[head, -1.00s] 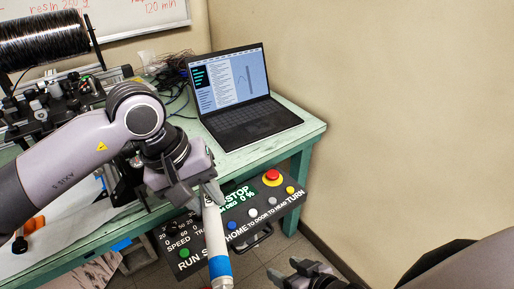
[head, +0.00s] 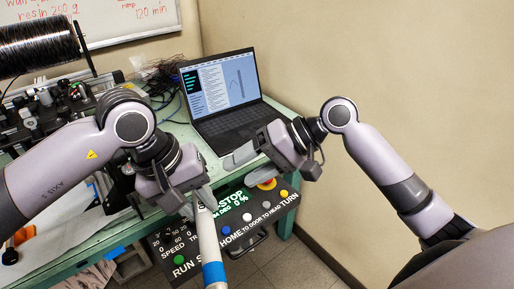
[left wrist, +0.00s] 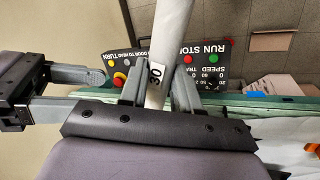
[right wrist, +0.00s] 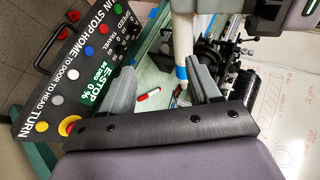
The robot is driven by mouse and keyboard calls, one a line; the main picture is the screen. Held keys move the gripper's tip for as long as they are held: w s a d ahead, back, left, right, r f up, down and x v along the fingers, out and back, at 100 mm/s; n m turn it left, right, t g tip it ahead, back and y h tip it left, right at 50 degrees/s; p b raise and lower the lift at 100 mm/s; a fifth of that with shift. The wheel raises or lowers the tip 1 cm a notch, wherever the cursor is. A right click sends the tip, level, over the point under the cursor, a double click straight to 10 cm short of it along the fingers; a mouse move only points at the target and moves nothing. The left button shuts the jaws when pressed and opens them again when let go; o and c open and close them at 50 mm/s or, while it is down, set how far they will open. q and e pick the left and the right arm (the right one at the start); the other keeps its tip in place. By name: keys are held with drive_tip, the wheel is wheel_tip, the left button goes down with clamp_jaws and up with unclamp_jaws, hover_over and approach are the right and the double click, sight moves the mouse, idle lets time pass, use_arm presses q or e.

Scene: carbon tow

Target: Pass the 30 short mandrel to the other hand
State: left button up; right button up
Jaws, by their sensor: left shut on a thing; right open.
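The 30 short mandrel (head: 207,240) is a white tube with a blue band near its lower end. It hangs tilted below my left gripper (head: 199,205), which is shut on its upper part. In the left wrist view the mandrel (left wrist: 172,35) lies between the fingers, with its "30" label showing. My right gripper (head: 250,168) is open and empty, to the right of and a little above the left one. In the right wrist view the mandrel (right wrist: 183,45) shows with its blue band beyond the open right fingers (right wrist: 165,80), apart from them.
A green table (head: 287,118) carries a laptop (head: 235,100) and winding gear with a black spool (head: 38,48) at left. A control panel (head: 215,238) with buttons and a red stop knob hangs at the table's front, behind the mandrel. The floor at lower right is clear.

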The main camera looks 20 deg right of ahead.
wheel_tip(320, 180, up, 6)
drive_tip(key=s+g, duration=0.2)
drive_tip(key=shift+n, duration=0.3)
drive_tip(key=x, duration=1.1)
drive_tip(key=shift+f, duration=0.25)
clamp_jaws()
use_arm(q)
drive_tip(key=o, duration=1.1)
